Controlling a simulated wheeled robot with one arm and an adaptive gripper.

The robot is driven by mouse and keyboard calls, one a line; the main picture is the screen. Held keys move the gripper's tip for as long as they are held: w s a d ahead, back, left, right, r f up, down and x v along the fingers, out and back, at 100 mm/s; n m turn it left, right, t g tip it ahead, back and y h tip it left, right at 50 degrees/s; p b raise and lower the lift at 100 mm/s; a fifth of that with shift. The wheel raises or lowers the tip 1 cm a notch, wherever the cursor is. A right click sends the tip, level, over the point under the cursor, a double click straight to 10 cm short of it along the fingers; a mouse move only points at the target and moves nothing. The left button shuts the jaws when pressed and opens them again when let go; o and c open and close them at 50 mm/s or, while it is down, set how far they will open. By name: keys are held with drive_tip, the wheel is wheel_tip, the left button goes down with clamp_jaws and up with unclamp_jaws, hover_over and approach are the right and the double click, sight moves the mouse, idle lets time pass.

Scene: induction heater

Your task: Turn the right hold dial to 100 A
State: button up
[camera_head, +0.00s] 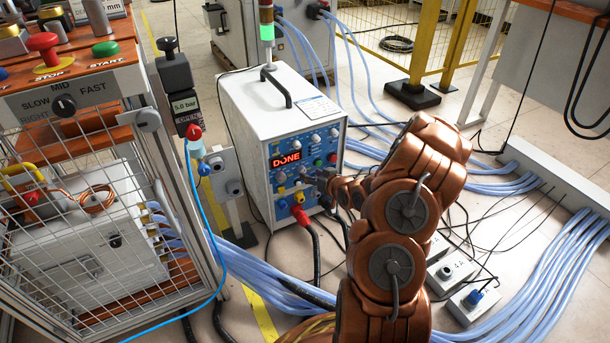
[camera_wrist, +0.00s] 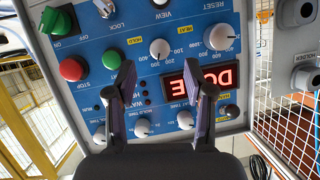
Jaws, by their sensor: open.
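The heater's blue control panel (camera_head: 290,172) faces my arm in the head view; it appears upside down in the wrist view (camera_wrist: 105,20). The white hold dial (camera_wrist: 160,48), beside a yellow HOLD label, shows just beyond the gap between my fingertips. Its exact pointer setting is too small to read. Another white dial (camera_wrist: 220,37), near the HEAT label, is to its right in the wrist view. My gripper (camera_wrist: 163,80) is open and empty, its dark fingers apart in front of the panel. In the head view my gripper (camera_head: 317,176) hides part of the panel's right side.
The red display (camera_wrist: 208,77) reads DONE. A red stop button (camera_wrist: 72,68), a green switch (camera_wrist: 55,20) and several small knobs surround the dials. A wire-mesh cage (camera_head: 95,245) stands left of the heater (camera_head: 255,115); blue hoses (camera_head: 480,185) run along the floor.

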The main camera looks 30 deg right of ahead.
sight(304, 171)
drive_tip(key=shift+b+x, duration=0.75)
drive_tip(key=shift+x, duration=1.8)
clamp_jaws()
